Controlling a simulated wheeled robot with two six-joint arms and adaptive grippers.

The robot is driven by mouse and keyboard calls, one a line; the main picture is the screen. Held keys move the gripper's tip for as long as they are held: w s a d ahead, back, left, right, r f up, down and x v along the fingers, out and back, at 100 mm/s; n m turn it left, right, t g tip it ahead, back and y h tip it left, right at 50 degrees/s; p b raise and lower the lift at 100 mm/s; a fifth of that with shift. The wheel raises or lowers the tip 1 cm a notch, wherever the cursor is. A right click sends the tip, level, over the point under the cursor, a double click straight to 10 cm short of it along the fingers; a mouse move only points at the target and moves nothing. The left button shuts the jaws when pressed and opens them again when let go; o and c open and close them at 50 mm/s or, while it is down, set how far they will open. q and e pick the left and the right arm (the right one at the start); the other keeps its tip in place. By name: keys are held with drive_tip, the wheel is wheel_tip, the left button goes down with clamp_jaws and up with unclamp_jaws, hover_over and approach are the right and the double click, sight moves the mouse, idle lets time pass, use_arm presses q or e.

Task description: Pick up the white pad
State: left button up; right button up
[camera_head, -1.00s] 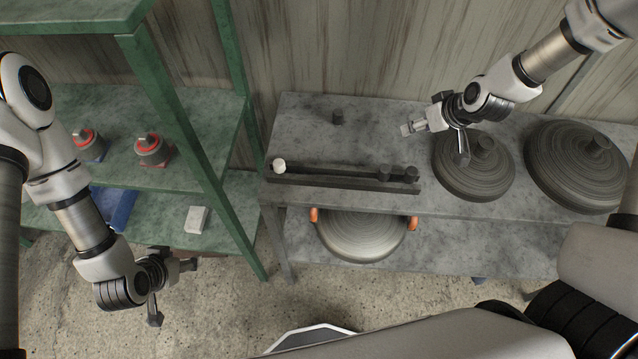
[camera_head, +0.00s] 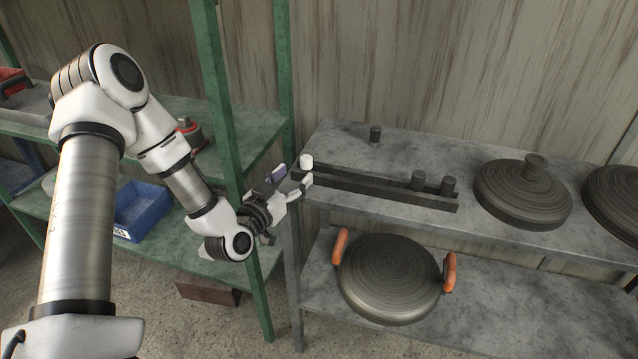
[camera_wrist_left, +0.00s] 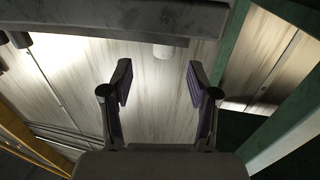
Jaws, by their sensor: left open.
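The white pad (camera_head: 306,161) is a small pale cylinder at the left end of a dark rack (camera_head: 385,190) on the grey table. My left gripper (camera_head: 291,177) is open, just in front and to the left of the pad, at the table's left end. In the left wrist view its two fingers (camera_wrist_left: 159,66) are spread with nothing between them. A gap to the pad seems to remain, but its size is hard to tell. My right gripper is out of view.
A ridged lid (camera_head: 522,195) lies to the right. A pot with orange handles (camera_head: 390,278) is on the lower shelf. A green shelf post (camera_head: 226,120) stands close behind my left arm.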

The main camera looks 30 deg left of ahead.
sight(303, 163)
use_arm(q)
drive_tip(key=w, duration=0.5)
drive_tip(key=w+a+p, duration=0.1)
drive_tip(key=w, duration=0.1)
drive_tip(key=shift+w+r, duration=0.1)
drive_tip(key=shift+w, duration=0.05)
clamp_jaws()
